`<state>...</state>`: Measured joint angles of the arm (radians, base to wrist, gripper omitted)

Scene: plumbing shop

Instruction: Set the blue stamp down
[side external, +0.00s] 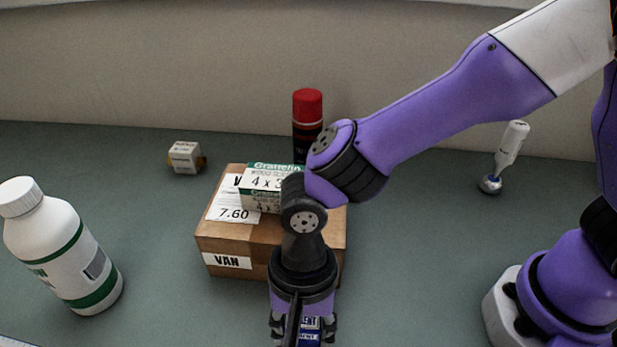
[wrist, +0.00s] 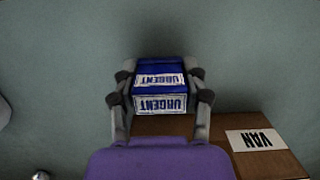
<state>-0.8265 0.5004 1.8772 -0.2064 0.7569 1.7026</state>
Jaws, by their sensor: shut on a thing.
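The blue stamp (wrist: 160,72) is a small blue block with white "URGENT" labels. In the wrist view it sits between the two fingers of my gripper (wrist: 160,88), which is shut on it. In the side view my gripper (side external: 302,328) points down in front of the cardboard box, near the bottom edge. There the stamp (side external: 311,324) shows only in part behind the fingers. The side view cuts off the space below it, so I cannot tell whether the stamp touches the table.
A cardboard box (side external: 222,245) marked "VAN" stands right behind my gripper, with a small white-green carton (side external: 262,188) on top. A red-capped can (side external: 307,118) is behind. A white bottle (side external: 65,248) stands left, a small box (side external: 185,157) back left, a white-handled tool (side external: 510,150) right.

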